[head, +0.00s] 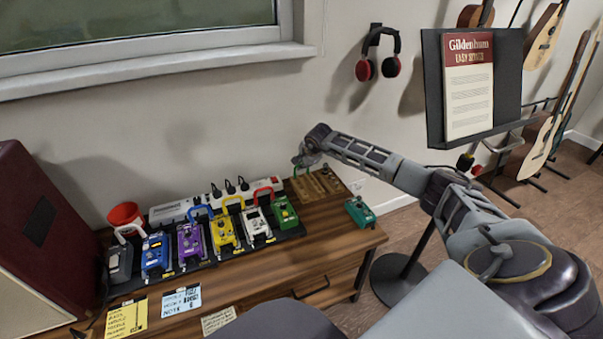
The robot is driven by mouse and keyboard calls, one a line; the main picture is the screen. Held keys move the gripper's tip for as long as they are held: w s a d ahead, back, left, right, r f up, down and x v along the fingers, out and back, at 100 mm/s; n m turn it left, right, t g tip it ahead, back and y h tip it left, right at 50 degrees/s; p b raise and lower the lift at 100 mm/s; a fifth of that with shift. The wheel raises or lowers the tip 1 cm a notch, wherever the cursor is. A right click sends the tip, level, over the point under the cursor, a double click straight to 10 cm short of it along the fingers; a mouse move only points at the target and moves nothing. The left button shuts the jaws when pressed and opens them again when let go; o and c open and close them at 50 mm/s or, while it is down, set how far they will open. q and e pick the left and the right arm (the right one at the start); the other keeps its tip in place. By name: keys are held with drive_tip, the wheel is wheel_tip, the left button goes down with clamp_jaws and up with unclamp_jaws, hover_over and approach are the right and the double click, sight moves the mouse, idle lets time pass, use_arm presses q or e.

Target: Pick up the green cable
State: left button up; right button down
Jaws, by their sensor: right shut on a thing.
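My right arm reaches in from the right, and its right gripper (304,159) is over the back right part of the desk, above a wooden block. The gripper is shut on the green cable (296,171), of which only a small bit shows by the fingers. The fingers are small and partly hidden in this view. The wooden block (322,184) sits on the desk just below the gripper. My left gripper is not in view.
A pedalboard with blue (155,254), purple (191,245), yellow (224,234), white (256,226) and green (285,213) pedals fills the desk. A teal pedal (360,212) sits at the right edge.

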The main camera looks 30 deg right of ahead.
drive_tip(key=shift+r, duration=0.1)
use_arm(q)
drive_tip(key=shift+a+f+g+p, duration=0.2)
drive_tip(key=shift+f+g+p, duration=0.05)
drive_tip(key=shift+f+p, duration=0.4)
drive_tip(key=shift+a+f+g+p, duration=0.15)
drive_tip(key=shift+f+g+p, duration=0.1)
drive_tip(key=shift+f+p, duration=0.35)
use_arm(e)
wheel_tip(320, 180, up, 10)
